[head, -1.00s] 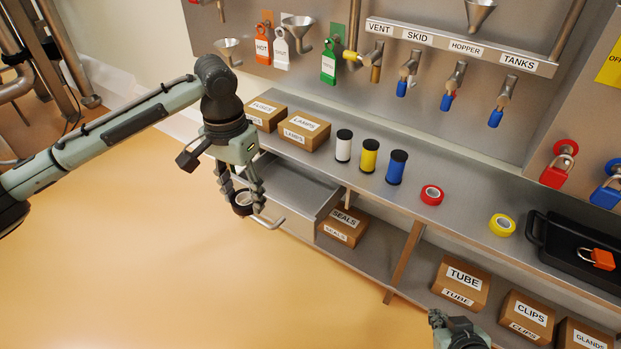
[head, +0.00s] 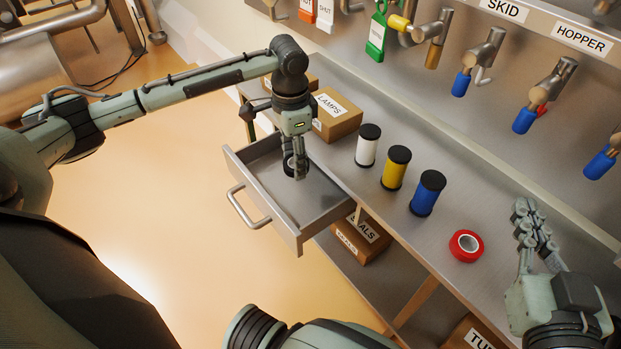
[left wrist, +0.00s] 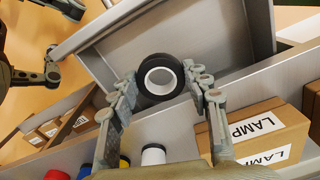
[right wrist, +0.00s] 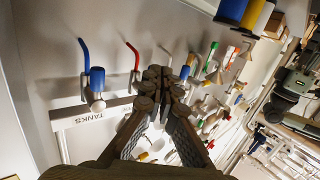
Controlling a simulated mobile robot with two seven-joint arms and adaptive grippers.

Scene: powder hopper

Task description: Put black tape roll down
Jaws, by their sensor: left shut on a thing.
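My left gripper (head: 295,168) is shut on the black tape roll (head: 288,162), with the fingers pointing down inside the outline of the open grey drawer (head: 318,205). In the left wrist view the roll (left wrist: 160,62) is between the two fingertips, its white core facing the camera. The drawer floor (left wrist: 130,50) shows behind it. I cannot tell whether the roll touches the floor. My right gripper (head: 536,222) is over the shelf at the right, empty; its fingertips (right wrist: 158,78) come together in the right wrist view.
White, yellow and blue spools (head: 395,168) stand on the shelf beside the drawer. A red tape roll (head: 466,246) lies near my right gripper. The LAMPS box (head: 335,118) is behind the drawer, the SEALS box (head: 362,240) below. Valves and labels line the back panel.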

